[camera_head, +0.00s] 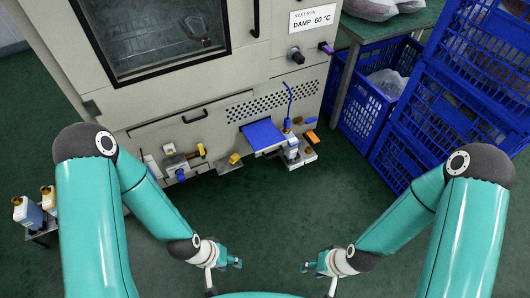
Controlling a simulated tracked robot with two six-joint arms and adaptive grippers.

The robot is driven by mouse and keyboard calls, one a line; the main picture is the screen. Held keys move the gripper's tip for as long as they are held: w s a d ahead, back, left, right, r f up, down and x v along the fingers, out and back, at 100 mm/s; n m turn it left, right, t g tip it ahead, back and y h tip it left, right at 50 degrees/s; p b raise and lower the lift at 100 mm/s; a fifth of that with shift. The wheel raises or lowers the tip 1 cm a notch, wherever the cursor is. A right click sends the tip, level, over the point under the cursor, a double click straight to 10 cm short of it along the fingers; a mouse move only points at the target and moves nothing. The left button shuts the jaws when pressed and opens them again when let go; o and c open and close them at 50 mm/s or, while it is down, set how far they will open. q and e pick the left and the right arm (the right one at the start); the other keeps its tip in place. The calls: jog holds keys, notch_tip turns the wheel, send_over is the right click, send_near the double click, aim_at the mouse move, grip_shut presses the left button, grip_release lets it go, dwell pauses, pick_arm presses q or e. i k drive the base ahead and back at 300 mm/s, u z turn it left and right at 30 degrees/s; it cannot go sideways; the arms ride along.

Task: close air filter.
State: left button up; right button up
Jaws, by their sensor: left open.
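A large beige machine (165,103) with a dark window stands ahead. Low on its front, below a perforated vent strip (268,101), a flat blue panel (263,135) sticks out beside small fittings; it may be the air filter's flap, but I cannot tell for sure. My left gripper (236,263) is open and empty, low in front of the machine and well short of the panel. My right gripper (307,267) is to its right, also apart from the machine; its jaw opening is too small to tell.
Yellow-handled (199,150) and blue-knobbed valves and an orange-tipped fitting (312,137) jut from the machine's lower front. Blue crates (450,110) stand at the right, by a green-topped table (395,25). Bottles (28,213) stand at the left. Green floor (270,205) is clear between.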

aim_at(263, 136)
jog(key=u, duration=0.1)
jog(key=i, duration=1)
jog(key=z, duration=0.6)
jog(key=k, duration=0.6)
jog(key=u, duration=0.3)
jog(key=i, duration=0.5)
